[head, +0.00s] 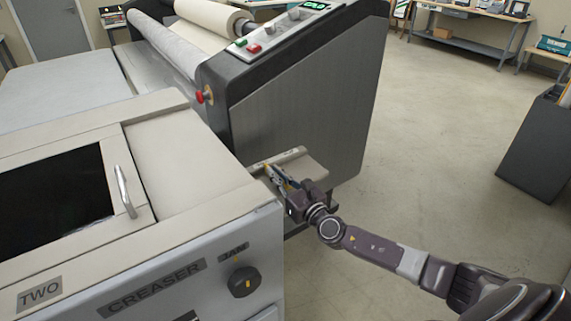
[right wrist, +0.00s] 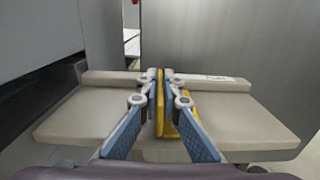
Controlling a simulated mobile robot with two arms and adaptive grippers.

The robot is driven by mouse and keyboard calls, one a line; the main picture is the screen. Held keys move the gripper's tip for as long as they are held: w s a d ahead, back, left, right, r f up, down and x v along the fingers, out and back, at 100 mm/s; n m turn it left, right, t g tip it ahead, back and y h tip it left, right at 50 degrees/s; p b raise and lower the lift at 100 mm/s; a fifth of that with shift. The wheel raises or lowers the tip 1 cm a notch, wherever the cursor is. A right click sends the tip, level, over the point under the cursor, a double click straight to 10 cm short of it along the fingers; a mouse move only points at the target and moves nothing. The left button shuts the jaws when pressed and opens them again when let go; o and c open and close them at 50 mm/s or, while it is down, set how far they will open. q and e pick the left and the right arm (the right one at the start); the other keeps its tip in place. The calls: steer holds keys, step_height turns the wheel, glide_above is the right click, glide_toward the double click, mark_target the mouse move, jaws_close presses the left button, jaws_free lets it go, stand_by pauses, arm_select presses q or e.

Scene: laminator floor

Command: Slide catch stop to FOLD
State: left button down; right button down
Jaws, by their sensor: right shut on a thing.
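The catch stop is a yellow upright plate (right wrist: 167,112) standing on the beige catch tray (right wrist: 80,118), near the middle of its width. My right gripper (right wrist: 160,85) is shut on the yellow stop, with one blue finger on each side of it. In the head view the right gripper (head: 271,174) reaches over the tray (head: 313,171) at the creaser's right end. The fingers hide part of the stop there. A raised rail runs along the tray's far side, with a small label (right wrist: 217,77) on its right part, too small to read surely. My left gripper is out of view.
The creaser (head: 190,170), with a JAM knob (head: 244,281) and a handled dark window (head: 55,195), fills the left. The laminator's grey side panel (head: 310,105) rises behind the tray. Open floor (head: 440,150) lies to the right.

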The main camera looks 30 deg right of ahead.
steer(key=shift+a+f, duration=0.1)
steer(key=shift+a, duration=0.15)
steer(key=c, duration=2.1)
jaws_free()
steer(key=shift+a, duration=0.15)
steer(key=shift+s+d, duration=0.2)
steer(key=shift+s, duration=0.2)
steer(key=s, duration=1.1)
steer(key=shift+d, duration=0.35)
